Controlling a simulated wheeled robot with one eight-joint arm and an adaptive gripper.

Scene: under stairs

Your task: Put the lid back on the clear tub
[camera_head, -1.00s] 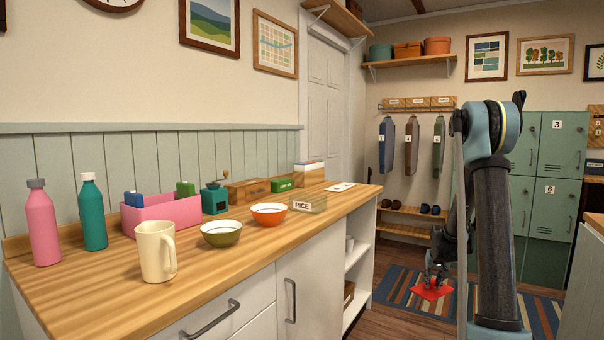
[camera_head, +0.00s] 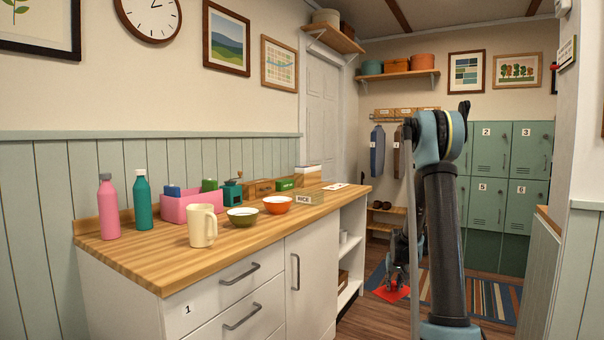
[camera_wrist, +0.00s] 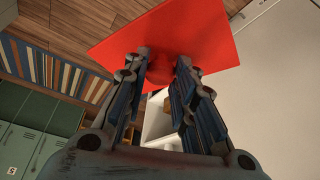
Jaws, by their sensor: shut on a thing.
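A flat red square lid (camera_wrist: 215,35) is held between the fingers of my gripper (camera_wrist: 160,72) in the wrist view. In the head view the red lid (camera_head: 391,293) shows low, above the floor to the right of the counter, under my gripper (camera_head: 397,280). A small clear tub labelled RICE (camera_head: 310,198) sits on the counter near its front right edge, beside the orange bowl. My gripper is lower than the counter top and well apart from the tub. The tub's inside is too small to make out.
Lockers (camera_head: 507,160) stand behind.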

